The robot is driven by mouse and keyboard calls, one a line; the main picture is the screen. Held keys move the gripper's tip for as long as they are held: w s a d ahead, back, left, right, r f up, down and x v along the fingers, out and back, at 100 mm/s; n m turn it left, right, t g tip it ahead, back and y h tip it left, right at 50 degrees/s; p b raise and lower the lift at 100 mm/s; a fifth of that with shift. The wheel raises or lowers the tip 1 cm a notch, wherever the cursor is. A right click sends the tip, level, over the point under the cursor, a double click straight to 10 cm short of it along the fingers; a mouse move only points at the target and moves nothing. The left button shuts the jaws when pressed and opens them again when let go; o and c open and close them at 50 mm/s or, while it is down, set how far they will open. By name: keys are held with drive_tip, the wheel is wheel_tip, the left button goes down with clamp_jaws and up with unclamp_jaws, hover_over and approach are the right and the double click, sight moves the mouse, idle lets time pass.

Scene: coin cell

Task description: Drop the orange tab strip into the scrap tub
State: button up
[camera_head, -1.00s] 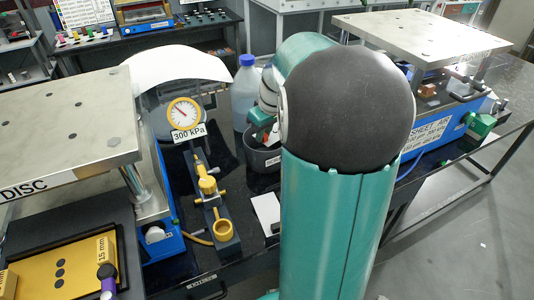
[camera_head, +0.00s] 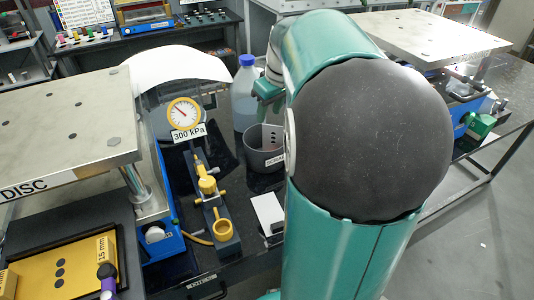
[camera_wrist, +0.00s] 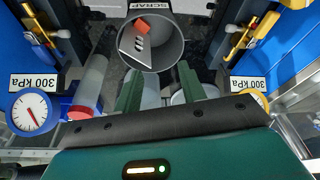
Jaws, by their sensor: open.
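The scrap tub (camera_wrist: 122,48) is a grey round container labelled SCRAP, near the top middle of the wrist view. In the head view the tub (camera_head: 265,158) stands on the dark bench left of my arm. The orange tab strip (camera_wrist: 142,25) shows as a small orange piece inside the tub, near its upper wall in the wrist view. The strip is not visible in the head view. My gripper (camera_wrist: 160,72) is open, with its two green fingers apart and nothing between them. It is near the tub and clear of the strip. My arm hides part of it in the head view.
A bottle with a blue cap (camera_head: 246,85) stands behind the tub. A pressure gauge (camera_head: 184,113) and a yellow-black fixture (camera_head: 210,200) are to its left. Presses with metal plates (camera_head: 70,115) flank the bench on both sides.

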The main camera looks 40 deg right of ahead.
drive_tip(key=v, duration=0.4)
drive_tip(key=shift+r, duration=0.25)
drive_tip(key=s+a+t, duration=0.1)
drive_tip(key=s+a, duration=0.3)
drive_tip(key=a, duration=1.3)
drive_tip(key=s+a+f+t, duration=0.1)
drive_tip(key=s+a+f, duration=0.5)
drive_tip(key=s+a, duration=0.2)
drive_tip(key=a, duration=0.2)
drive_tip(key=shift+a, duration=0.35)
drive_tip(key=shift+s+f, duration=0.1)
drive_tip(key=shift+s, duration=0.05)
